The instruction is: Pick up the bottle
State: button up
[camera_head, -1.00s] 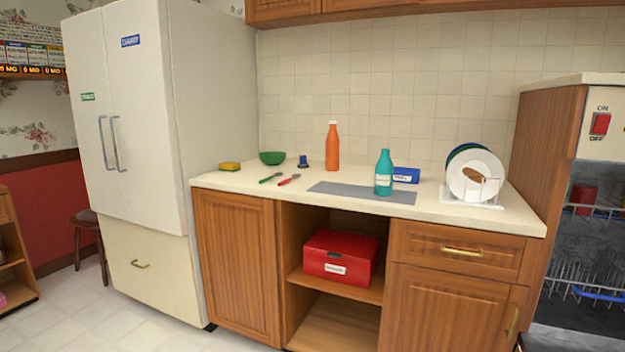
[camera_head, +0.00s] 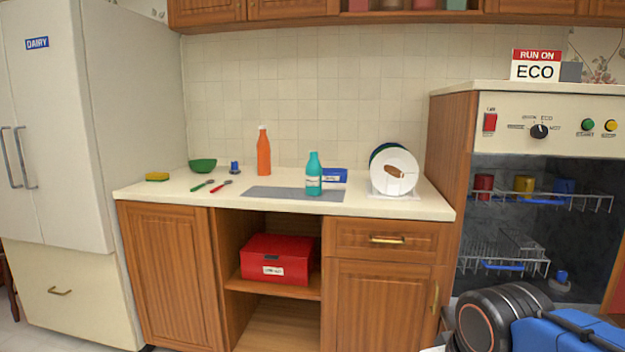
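Two bottles stand upright on the counter (camera_head: 165,192). The teal bottle (camera_head: 314,178) with a pale label stands on the right part of the grey mat (camera_head: 270,193). The taller orange bottle (camera_head: 263,155) with a white cap stands farther back and to the left, near the tiled wall. Part of my arm, with a black round joint and a blue link, shows at the bottom right, well apart from both bottles. My gripper is out of view.
A blue box (camera_head: 335,175) sits just behind the teal bottle. A plate rack (camera_head: 395,192) is to its right. A green bowl (camera_head: 203,166), yellow sponge (camera_head: 157,177), green utensil (camera_head: 202,185) and red utensil (camera_head: 221,186) lie left. An open dishwasher (camera_head: 540,215) stands right.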

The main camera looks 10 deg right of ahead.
aim_at(314, 169)
jog(key=i+j, duration=0.15)
jog(key=j, duration=0.2)
jog(key=i+j, duration=0.15)
jog(key=j, duration=0.15)
jog(key=i+j, duration=0.15)
jog(key=j, duration=0.2)
jog(key=i+j, duration=0.15)
jog(key=j, duration=0.15)
